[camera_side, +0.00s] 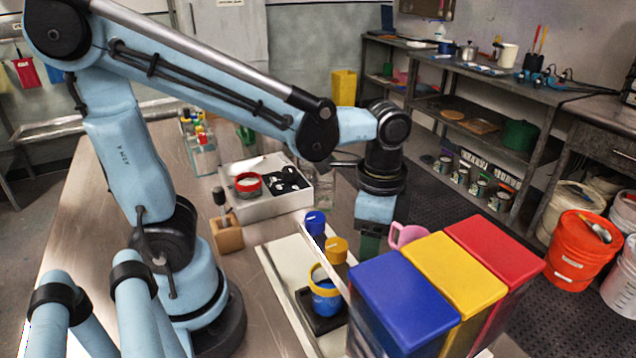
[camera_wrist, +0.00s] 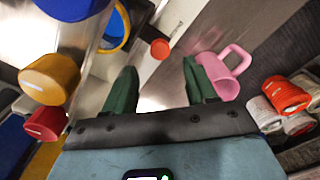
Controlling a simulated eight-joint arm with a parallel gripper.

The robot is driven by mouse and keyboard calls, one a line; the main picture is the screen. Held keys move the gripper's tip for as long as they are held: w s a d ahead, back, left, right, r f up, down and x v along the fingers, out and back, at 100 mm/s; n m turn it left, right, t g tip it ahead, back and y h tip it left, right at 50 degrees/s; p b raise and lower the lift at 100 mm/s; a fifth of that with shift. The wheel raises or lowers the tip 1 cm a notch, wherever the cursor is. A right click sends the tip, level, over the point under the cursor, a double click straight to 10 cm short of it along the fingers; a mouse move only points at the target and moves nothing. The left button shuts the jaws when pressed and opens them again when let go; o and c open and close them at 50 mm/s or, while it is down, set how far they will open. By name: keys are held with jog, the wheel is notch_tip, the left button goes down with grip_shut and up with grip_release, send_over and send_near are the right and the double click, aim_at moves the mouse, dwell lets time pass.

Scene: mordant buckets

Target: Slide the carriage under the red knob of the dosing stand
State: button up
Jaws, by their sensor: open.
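The dosing stand (camera_side: 283,262) has a pale base and upright. Its blue knob (camera_side: 315,222) and yellow knob (camera_side: 336,248) show in the side view; the red knob (camera_wrist: 45,122) shows only in the wrist view. The dark carriage (camera_side: 318,322) carries a blue cup with a yellow rim (camera_side: 325,290); the cup also shows in the wrist view (camera_wrist: 116,30), nearest the blue knob there. A red round handle (camera_wrist: 160,48) sticks out beside the carriage. My gripper (camera_wrist: 160,85) is open and empty, the handle ahead between its green fingers. Bins hide its tips in the side view.
Blue, yellow and red bins (camera_side: 405,300) stand close together in front of my gripper. A pink mug (camera_side: 405,235) is beside my right finger in the wrist view. A white tray (camera_side: 265,190) and a wooden block with a tool (camera_side: 227,232) stand farther left.

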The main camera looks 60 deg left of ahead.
jog(key=shift+f, duration=2.95)
grip_shut()
